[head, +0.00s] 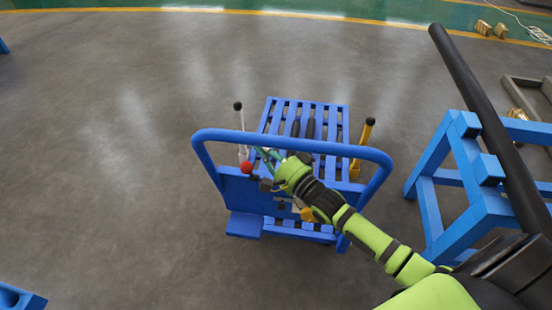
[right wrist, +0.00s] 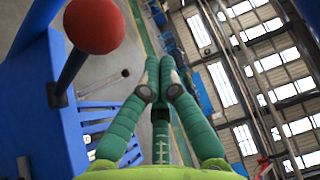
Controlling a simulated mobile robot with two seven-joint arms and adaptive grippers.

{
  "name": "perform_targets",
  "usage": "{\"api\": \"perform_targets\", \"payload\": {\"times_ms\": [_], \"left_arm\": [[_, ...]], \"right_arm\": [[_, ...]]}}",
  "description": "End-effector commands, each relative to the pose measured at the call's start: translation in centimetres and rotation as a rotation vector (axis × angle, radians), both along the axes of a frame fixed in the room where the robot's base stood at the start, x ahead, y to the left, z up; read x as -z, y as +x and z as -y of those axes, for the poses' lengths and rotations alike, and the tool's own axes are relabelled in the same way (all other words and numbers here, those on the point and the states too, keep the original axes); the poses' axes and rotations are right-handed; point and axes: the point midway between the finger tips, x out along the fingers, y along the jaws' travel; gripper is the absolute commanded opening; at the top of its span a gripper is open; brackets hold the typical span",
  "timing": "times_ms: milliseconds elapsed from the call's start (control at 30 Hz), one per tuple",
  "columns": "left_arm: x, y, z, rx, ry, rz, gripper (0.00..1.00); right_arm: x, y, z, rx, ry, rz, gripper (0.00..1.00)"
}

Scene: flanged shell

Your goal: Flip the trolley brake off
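The blue trolley (head: 236,190) stands on the floor in the middle of the head view, with a slatted deck and a tubular handle. A red ball knob (head: 246,167) sits at the left of its front panel. In the right wrist view the red knob (right wrist: 93,25) tops a dark rod fixed to a blue part. My right gripper (head: 263,154) is at the handle, close to the knob's right. Its green fingers (right wrist: 160,72) come together at the tips, with nothing visible between them, apart from the knob. My left gripper is not in view.
A white lever with a black knob (head: 238,106) and a yellow lever with a black knob (head: 369,122) stand at the trolley's sides. A blue stand (head: 428,205) bearing a long dark pipe (head: 470,85) is on the right. The floor to the left is clear.

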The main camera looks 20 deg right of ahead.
Motion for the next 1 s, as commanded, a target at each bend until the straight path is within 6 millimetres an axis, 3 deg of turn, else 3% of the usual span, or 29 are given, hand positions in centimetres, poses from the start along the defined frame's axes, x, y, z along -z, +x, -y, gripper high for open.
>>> {"api": "perform_targets", "payload": {"times_ms": [100, 200, 433, 1000], "left_arm": [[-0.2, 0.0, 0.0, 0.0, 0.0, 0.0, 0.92], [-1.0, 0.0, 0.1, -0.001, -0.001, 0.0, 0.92], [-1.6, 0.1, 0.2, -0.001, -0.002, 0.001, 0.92], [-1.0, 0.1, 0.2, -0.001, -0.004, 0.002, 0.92]], "right_arm": [[-0.3, 1.8, -0.7, 0.0, 0.0, 0.001, 0.0], [0.0, 0.0, -1.5, -0.001, 0.004, -0.005, 0.0], [0.4, -1.7, -2.5, -0.001, 0.0, -0.002, 0.0], [0.8, -1.5, -2.7, -0.001, -0.007, 0.009, 0.0]]}}
